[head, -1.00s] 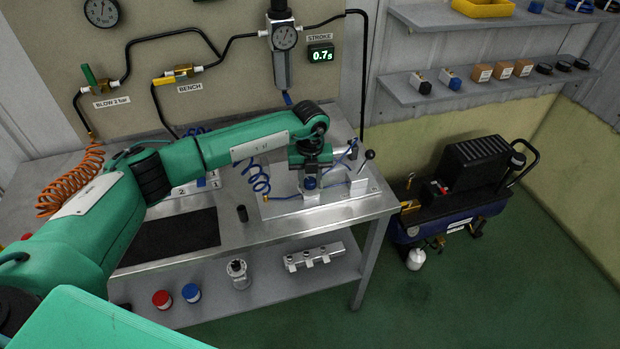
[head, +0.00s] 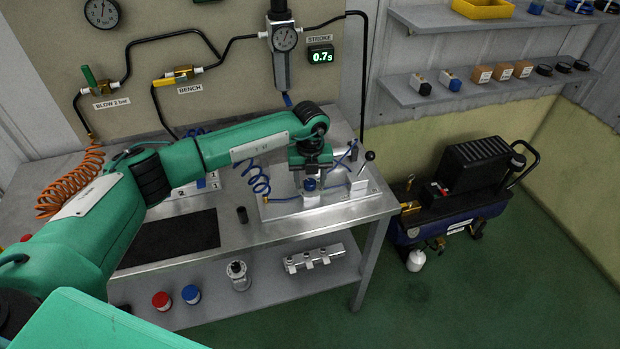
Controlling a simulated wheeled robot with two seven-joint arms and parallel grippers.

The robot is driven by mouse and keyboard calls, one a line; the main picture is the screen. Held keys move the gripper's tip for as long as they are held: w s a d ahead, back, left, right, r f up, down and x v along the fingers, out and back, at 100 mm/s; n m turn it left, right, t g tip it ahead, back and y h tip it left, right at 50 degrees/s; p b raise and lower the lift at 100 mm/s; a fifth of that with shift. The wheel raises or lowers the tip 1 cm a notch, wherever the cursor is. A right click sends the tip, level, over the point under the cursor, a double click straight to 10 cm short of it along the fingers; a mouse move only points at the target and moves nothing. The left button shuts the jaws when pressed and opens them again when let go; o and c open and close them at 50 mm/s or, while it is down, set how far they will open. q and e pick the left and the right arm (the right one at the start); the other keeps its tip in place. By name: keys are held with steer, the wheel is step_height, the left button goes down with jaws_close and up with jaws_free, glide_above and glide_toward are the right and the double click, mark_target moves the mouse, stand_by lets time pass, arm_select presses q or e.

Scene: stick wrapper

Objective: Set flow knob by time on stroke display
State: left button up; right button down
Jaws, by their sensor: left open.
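The stroke display (head: 320,54) on the back panel reads 0.7s in green digits. My left arm reaches across the bench from the left. Its gripper (head: 310,175) points down over the small fixture on the metal plate, open, around or just above a small blue knob (head: 310,184). I cannot tell whether the fingers touch the knob. The knob sits on a light block on the plate (head: 280,207), with blue coiled hose beside it. A lever with a black ball (head: 369,156) stands to the right of the gripper. My right gripper is not in view.
The regulator (head: 283,50) and pipes hang on the panel behind. A compressor (head: 450,205) stands on the floor right of the bench. The bench's front right is clear.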

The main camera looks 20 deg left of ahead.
mark_target(310, 181)
arm_select(q)
step_height(310, 181, up, 14)
steer(key=b, duration=0.3)
steer(key=shift+f, duration=0.15)
